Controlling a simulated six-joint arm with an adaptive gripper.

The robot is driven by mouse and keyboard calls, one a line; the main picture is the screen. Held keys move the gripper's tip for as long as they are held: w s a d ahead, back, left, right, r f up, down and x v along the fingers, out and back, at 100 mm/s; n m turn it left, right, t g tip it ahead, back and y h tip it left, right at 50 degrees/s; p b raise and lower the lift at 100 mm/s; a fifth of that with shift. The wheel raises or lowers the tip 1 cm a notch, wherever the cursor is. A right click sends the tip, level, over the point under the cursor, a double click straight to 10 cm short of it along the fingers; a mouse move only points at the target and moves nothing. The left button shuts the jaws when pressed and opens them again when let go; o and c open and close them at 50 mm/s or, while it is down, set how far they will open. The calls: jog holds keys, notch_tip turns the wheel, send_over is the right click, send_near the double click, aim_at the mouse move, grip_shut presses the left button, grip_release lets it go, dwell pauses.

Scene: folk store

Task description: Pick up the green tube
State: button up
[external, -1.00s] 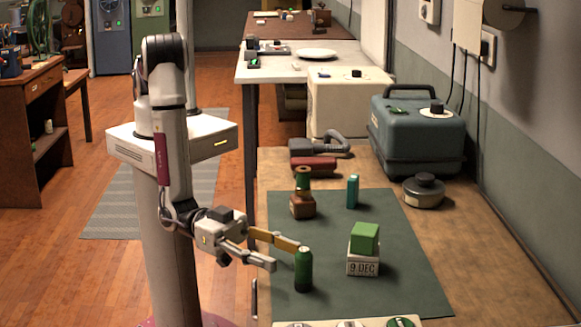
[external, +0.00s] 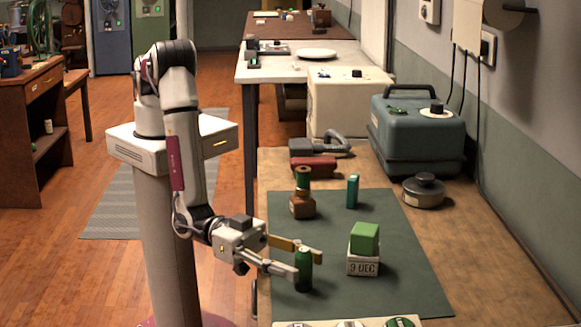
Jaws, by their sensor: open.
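The green tube (external: 303,273) stands upright on the dark green mat (external: 400,270), near its front left part. My gripper (external: 308,266) is open and low over the mat. One finger shows in front of the tube's left side and the other reaches past behind its top, so the tube appears to lie between them. I cannot tell whether either finger touches it.
A green block (external: 364,238) on a white date block (external: 362,265) stands to the right. A brown bottle (external: 302,205) with a green top and a teal box (external: 352,191) stand farther back. Flat round pieces on a tray (external: 310,325) lie at the front edge.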

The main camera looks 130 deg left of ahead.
jog(key=c, duration=1)
jog(key=shift+o, duration=0.2)
jog(key=shift+r, duration=0.2)
jog(key=shift+r, duration=4.85)
